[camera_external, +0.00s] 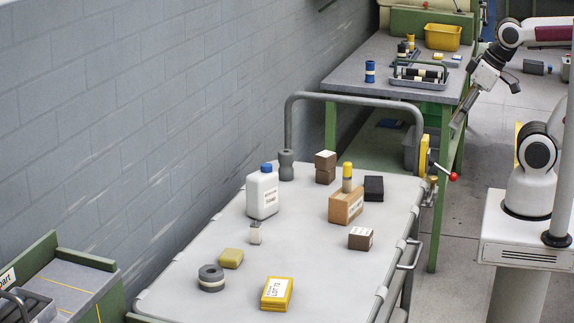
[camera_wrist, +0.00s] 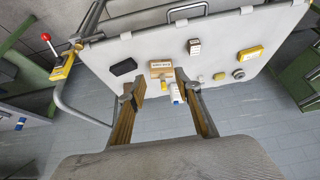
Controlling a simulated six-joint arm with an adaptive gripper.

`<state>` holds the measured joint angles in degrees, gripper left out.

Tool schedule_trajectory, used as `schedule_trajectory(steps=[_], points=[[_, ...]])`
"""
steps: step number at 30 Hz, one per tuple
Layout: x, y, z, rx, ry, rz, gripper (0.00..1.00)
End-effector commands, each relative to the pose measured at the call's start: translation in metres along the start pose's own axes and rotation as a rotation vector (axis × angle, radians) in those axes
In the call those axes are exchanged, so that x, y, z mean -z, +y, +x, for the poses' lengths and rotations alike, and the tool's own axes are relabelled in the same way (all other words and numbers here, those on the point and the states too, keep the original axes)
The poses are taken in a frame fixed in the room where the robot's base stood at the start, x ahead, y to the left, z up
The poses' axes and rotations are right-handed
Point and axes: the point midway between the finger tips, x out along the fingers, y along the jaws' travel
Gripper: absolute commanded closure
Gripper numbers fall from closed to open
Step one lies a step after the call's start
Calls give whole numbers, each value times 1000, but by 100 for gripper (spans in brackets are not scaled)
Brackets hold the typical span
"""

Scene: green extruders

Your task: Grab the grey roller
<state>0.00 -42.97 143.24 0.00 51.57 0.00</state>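A dark grey, waisted roller (camera_external: 286,166) stands upright at the back left of the cart, behind the white bottle (camera_external: 262,194). A flat grey roll (camera_external: 211,279) with a pale band lies near the cart's front left; it also shows in the wrist view (camera_wrist: 238,74). I cannot make out the upright roller in the wrist view. My gripper (camera_wrist: 157,84) is open, its two fingers apart and nothing held. In the external view my gripper (camera_external: 462,112) hangs at the upper right, beyond the cart and well away from both grey pieces.
The pale cart top (camera_external: 190,310) also holds a cardboard box (camera_external: 345,206), a yellow-capped cylinder (camera_external: 347,178), brown blocks (camera_external: 325,168), a black box (camera_external: 373,188) and a yellow box (camera_external: 277,294). A tubular handle (camera_external: 350,98) rises at its back end. A green workbench (camera_external: 345,78) stands behind.

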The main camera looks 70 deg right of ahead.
Motion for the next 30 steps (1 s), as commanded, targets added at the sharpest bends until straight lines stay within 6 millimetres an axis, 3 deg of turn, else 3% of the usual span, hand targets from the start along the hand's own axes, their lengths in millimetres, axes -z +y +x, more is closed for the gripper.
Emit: schedule_trajectory(steps=[7,9,10,23,30], points=[[0,0,0,0,0,0,66],[0,0,0,0,0,0,51],[0,0,0,0,0,0,48],[4,-1,1,4,4,1,48],[31,-9,10,32,35,10,48]])
